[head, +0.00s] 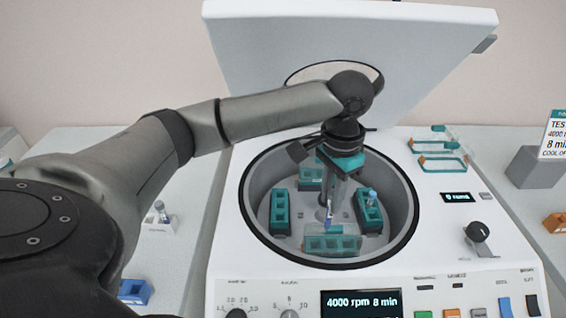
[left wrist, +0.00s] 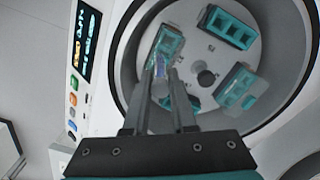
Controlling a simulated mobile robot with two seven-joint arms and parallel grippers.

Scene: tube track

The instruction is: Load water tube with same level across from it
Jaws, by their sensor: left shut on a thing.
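The white centrifuge (head: 232,245) stands open, with several teal buckets in its round bowl. The right bucket (head: 368,214) holds a blue-capped tube (head: 371,194). The left bucket (head: 280,213) shows no tube. My left gripper (head: 328,205) reaches down into the bowl, shut on a small tube with blue in it (head: 328,222). This tube is just above or at the front bucket (head: 333,244); I cannot tell whether it is inside a slot. In the left wrist view the tube (left wrist: 160,66) shows between the fingertips, beside a teal bucket (left wrist: 169,42). The back bucket (head: 310,178) is partly hidden by my gripper.
The lid (head: 420,60) stands raised behind the bowl. Clear bucket covers with teal and orange edges (head: 441,162) lie on the top right of the machine. A small rack with a tube (head: 160,218) and a blue block (head: 134,291) are on the left table.

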